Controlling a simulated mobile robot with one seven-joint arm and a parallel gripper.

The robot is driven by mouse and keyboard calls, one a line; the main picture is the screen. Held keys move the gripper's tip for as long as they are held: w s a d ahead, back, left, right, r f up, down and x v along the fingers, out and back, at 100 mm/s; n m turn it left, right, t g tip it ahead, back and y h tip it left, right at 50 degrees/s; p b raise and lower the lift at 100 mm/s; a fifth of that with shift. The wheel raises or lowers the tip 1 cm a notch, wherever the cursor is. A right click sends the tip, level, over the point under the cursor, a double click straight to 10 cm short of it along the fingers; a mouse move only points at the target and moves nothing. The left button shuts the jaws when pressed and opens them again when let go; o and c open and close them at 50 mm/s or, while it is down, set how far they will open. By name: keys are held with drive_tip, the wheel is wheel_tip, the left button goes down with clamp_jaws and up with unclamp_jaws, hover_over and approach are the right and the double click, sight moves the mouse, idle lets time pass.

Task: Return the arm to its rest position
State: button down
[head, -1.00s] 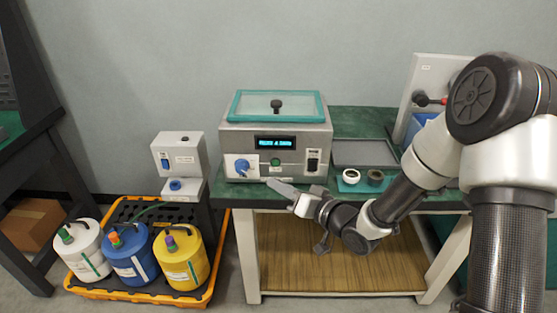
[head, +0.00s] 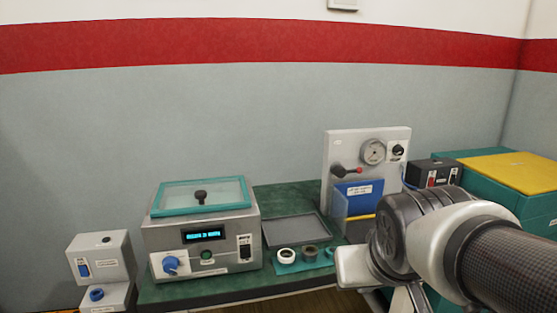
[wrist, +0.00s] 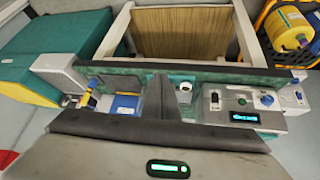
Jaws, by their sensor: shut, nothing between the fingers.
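In the head view my arm reaches in from the right edge, in front of the green bench's right end. The gripper itself cannot be made out there. In the wrist view my gripper (wrist: 159,80) shows as dark fingers together, with nothing between them. It is clear of the bench, and the machine with the lit display (wrist: 244,117) and the white ring (wrist: 184,88) lie beyond it.
The machine (head: 219,230) with a teal-rimmed lid stands on the green bench (head: 290,198). A grey tray (head: 290,230), a white ring (head: 286,255) and a dark ring (head: 310,254) are beside it. A gauge panel (head: 343,149) and blue bin (head: 361,197) stand near my arm.

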drive_tip(key=s+r+g+p, duration=0.1)
drive_tip(key=s+r, duration=0.1)
drive_tip(key=s, duration=0.6)
wheel_tip(320, 180, up, 18)
drive_tip(key=p, duration=1.9)
drive_tip(key=shift+w+a+r+y, duration=0.25)
drive_tip(key=shift+w+a+y, duration=0.05)
drive_tip(key=shift+w+y, duration=0.1)
